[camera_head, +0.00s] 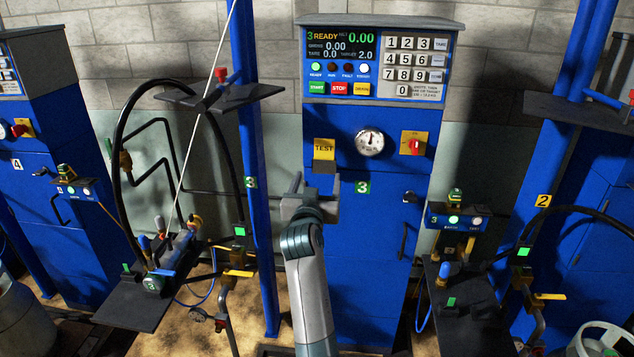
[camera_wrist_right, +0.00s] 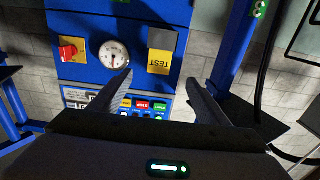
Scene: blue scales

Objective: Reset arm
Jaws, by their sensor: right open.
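My right arm rises from the bottom middle of the head view, in front of the blue scale cabinet number 3 (camera_head: 375,255). My right gripper (camera_head: 315,190) is in front of that cabinet, below the yellow TEST plate (camera_head: 324,149) and left of the green 3 label. In the right wrist view, which shows the cabinet upside down, the two fingers of my right gripper (camera_wrist_right: 160,78) are spread apart with nothing between them. The TEST plate (camera_wrist_right: 159,61) and the round gauge (camera_wrist_right: 114,55) appear beyond the fingertips. My left gripper is not in view.
The cabinet's display (camera_head: 341,46) reads 3 READY and 0.00, beside a keypad (camera_head: 415,62). A blue post (camera_head: 257,200) stands close left of my right gripper. A filling stand with a black hose (camera_head: 122,125) is further left. Another blue post (camera_head: 580,70) stands right.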

